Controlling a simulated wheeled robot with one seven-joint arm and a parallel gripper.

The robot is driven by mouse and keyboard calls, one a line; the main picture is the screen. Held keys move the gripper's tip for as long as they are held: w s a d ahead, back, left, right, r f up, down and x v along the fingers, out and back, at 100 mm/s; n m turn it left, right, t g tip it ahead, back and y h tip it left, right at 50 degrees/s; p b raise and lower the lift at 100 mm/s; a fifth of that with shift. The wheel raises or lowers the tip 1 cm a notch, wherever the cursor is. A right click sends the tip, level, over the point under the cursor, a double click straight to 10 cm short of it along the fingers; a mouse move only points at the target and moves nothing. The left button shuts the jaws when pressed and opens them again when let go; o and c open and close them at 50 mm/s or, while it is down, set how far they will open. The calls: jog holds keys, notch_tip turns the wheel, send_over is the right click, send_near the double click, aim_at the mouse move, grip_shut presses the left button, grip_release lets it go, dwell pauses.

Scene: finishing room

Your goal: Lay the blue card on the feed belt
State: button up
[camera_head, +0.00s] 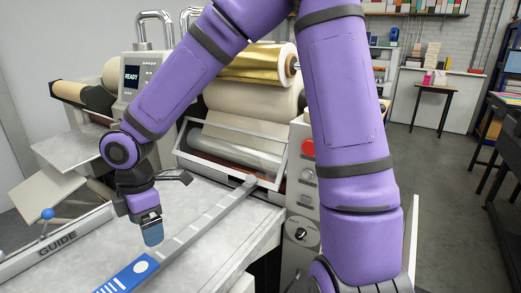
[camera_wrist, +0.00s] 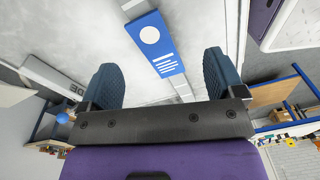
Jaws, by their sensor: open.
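The blue card (camera_head: 125,274), with a white circle and white lines, lies flat at the bottom edge of the head view, on the near part of a grey banded strip (camera_head: 205,220) along the feed table. In the wrist view the card (camera_wrist: 168,62) shows between the fingers and beyond them, with the strip showing past both its ends. My gripper (camera_head: 151,236) points down over the table just beyond the card. In the wrist view my gripper (camera_wrist: 160,80) is open, its two blue fingers wide apart with nothing between them. Its exact height above the card is unclear.
The laminating machine with its rollers (camera_head: 243,142) and a READY screen (camera_head: 132,77) stands behind the table. A rail marked GUIDE (camera_head: 58,244) runs along the left. A control panel with a red button (camera_head: 308,149) stands right of the table. Open floor (camera_head: 445,200) lies farther right.

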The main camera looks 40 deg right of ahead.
jog(key=s+d+r+m+t, duration=0.6)
jog(key=s+d+r+m, duration=1.1)
jog(key=s+r+m, duration=0.1)
jog(key=shift+d+r+h, duration=0.15)
jog(key=shift+d+h, duration=0.15)
jog(key=shift+d, duration=0.1)
